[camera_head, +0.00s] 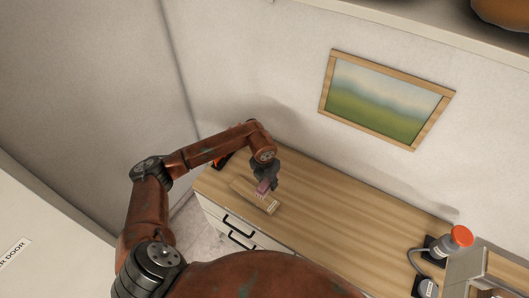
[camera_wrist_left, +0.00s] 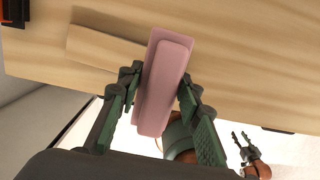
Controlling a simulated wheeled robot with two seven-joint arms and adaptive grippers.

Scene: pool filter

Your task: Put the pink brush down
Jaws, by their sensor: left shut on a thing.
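My left gripper (camera_head: 265,178) also shows in the head view. I cannot tell whether the brush touches the counter. My right gripper (camera_wrist_left: 242,138) appears small at the lower right of the left wrist view, with its fingers apart and empty.
The wooden counter (camera_head: 330,205) has clear room to the right of the brush. A flat wooden board (camera_wrist_left: 100,47) lies beside the brush. An orange and black object (camera_wrist_left: 14,12) is at the counter's left end. An orange-topped device (camera_head: 460,237) stands at the right. Drawers (camera_head: 232,228) are below.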

